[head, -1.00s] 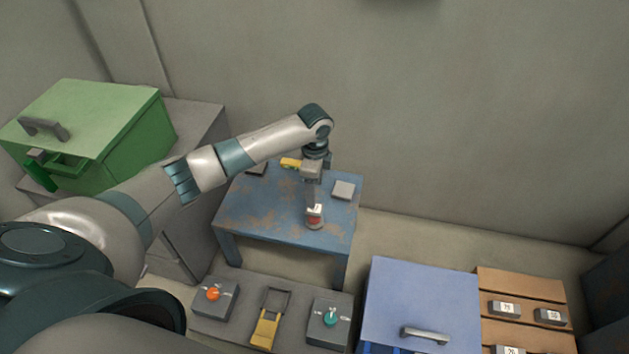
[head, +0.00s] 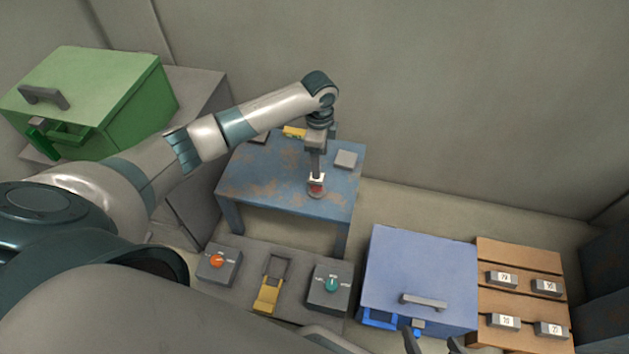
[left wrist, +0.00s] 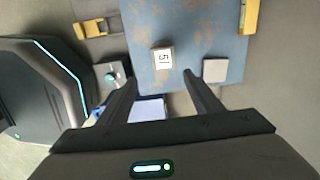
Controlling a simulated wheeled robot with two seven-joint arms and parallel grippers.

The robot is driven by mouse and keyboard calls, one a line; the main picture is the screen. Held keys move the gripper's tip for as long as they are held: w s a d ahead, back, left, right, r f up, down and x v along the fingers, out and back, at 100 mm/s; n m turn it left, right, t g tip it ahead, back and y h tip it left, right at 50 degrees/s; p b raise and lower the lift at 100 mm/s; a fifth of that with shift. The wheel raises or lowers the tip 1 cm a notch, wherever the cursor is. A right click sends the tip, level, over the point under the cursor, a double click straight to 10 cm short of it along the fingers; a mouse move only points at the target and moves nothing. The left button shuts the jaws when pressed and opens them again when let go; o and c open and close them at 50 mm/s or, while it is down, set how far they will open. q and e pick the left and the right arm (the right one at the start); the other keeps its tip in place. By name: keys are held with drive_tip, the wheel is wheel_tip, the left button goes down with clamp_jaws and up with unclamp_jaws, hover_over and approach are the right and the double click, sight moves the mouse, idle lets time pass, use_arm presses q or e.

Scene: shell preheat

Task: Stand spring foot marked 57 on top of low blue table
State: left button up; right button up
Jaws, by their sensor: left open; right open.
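The spring foot marked 57 (head: 316,188) stands on the low blue table (head: 262,185), near its front right part. It has a white label and a reddish part. In the left wrist view its label (left wrist: 162,58) faces the camera, and the last digit is hard to read. My left gripper (left wrist: 161,76) is open above the table, with its fingers apart and the foot showing between and just beyond their tips. In the head view the left gripper (head: 317,161) is directly over the foot. My right gripper (head: 432,341) is open and empty at the bottom edge.
A grey block (head: 345,159) and a yellow item (head: 294,132) lie on the table. A console with an orange knob (head: 217,260), yellow latch (head: 268,296) and teal knob (head: 331,285) stands in front. A blue box (head: 420,265), brown rack (head: 520,256) and green box (head: 90,90) flank it.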

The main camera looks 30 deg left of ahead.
use_arm(q)
drive_tip(key=s+d+f+n+t+h, duration=0.15)
drive_tip(key=s+d+f, duration=0.25)
drive_tip(key=s+d, duration=0.45)
drive_tip(key=s+d+f+n+t+h, duration=0.1)
drive_tip(key=s+d+f+n+h, duration=0.2)
drive_tip(key=s+d, duration=0.6)
drive_tip(key=s+a+r+n+t, duration=0.1)
drive_tip(key=s+r+n+t, duration=0.1)
drive_tip(key=s+n, duration=0.2)
drive_tip(key=s+a+r+n+t+y, duration=0.1)
drive_tip(key=s+r+n+t, duration=0.1)
drive_tip(key=s, duration=0.7)
drive_tip(key=shift+s+a+r+n+t, duration=0.15)
drive_tip(key=shift+a+r+n+t, duration=0.25)
drive_tip(key=shift+n, duration=0.65)
drive_tip(key=shift+y, duration=0.25)
